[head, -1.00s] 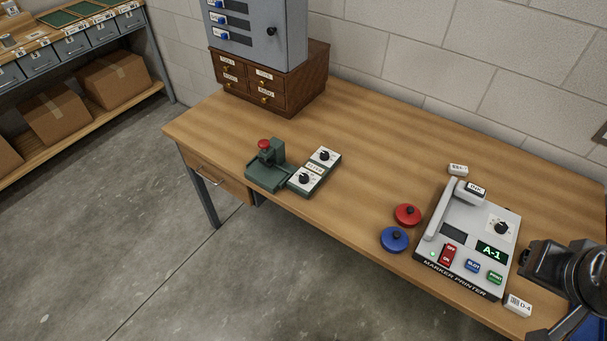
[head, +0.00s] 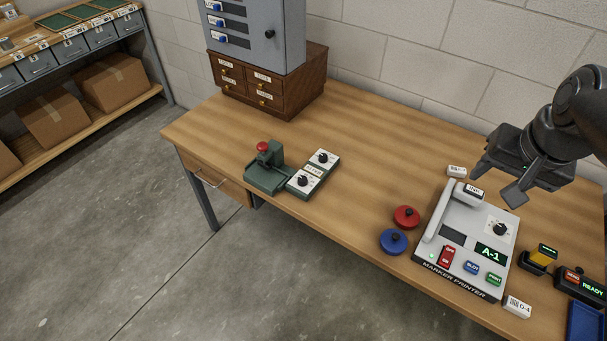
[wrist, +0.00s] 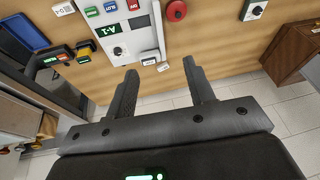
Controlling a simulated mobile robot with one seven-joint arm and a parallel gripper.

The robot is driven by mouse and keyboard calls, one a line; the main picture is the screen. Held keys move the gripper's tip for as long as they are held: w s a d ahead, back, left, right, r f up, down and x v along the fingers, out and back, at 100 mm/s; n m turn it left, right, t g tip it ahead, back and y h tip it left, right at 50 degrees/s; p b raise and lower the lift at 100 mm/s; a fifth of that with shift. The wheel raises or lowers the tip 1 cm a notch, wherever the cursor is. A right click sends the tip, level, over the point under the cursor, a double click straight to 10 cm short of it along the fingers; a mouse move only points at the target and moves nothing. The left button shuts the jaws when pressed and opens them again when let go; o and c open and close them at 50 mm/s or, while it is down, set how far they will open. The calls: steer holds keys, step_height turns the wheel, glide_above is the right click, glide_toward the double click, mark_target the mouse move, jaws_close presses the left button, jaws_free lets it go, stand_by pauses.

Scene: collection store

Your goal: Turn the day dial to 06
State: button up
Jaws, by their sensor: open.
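A green press (head: 267,172) with a red knob stands on the bench. Joined to its right side are two white-faced dials with black knobs, a rear dial (head: 323,158) and a front dial (head: 303,181). Their markings are too small to read, so I cannot tell which is the day dial. A dial also shows at the top right of the wrist view (wrist: 256,10). My gripper (head: 497,184) is open and empty, raised above the back of the marker printer, well to the right of the dials. Its two fingers show apart in the wrist view (wrist: 160,69).
The marker printer (head: 452,263) reads A-1 and has its own dial (head: 500,229). A red pad (head: 407,217) and a blue pad (head: 393,242) lie left of it. A wooden drawer unit (head: 305,90) stands behind the press. The bench middle is clear.

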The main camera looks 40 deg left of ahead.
steer(key=w+a+f+n+g, duration=0.1)
steer(key=w+a+f, duration=0.15)
steer(key=a, duration=0.35)
steer(key=w+a+f, duration=0.1)
steer(key=w+a, duration=0.3)
steer(key=a, duration=0.2)
steer(key=n+g+h, duration=0.2)
glide_above(303, 179)
step_height(303, 179, down, 19)
step_height(303, 179, down, 10)
steer(key=shift+a+r, duration=0.1)
steer(key=shift+r, duration=0.05)
steer(key=shift+c, duration=0.3)
steer(key=c, duration=0.9)
